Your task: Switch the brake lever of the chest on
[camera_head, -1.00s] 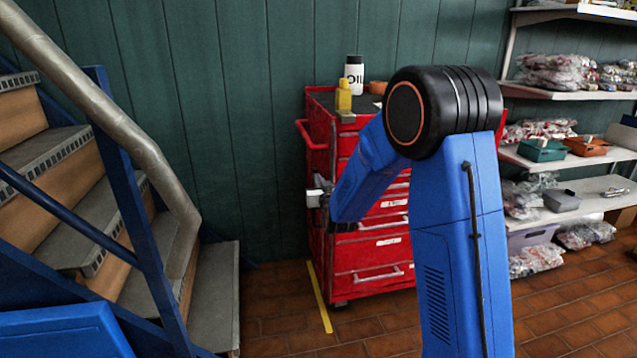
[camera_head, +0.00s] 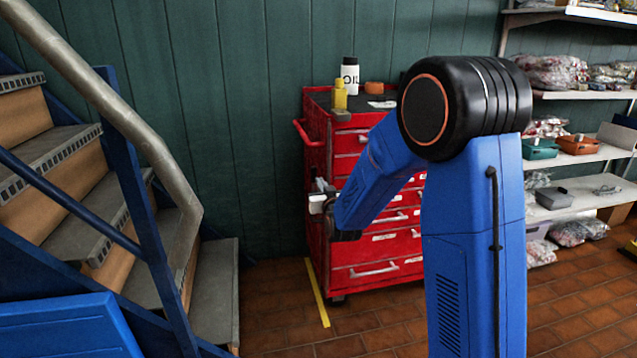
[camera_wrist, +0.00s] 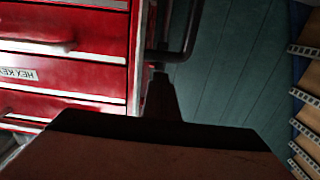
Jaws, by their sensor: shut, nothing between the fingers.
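My gripper (camera_head: 318,200) is beside the chest's left front edge, partly hidden by my forearm. In the wrist view my gripper's dark fingers (camera_wrist: 162,88) are together and empty, pointing along the chest's side. A dark bent bar (camera_wrist: 182,48) is just beyond the fingertips; I cannot tell whether they touch. I cannot clearly make out the brake lever.
Stairs with a grey handrail (camera_head: 160,155) stand at the left. Shelves with bagged goods (camera_head: 555,75) are at the right. An oil bottle (camera_head: 350,75) and a yellow bottle (camera_head: 339,95) stand on the chest. Floor between stairs and chest is clear.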

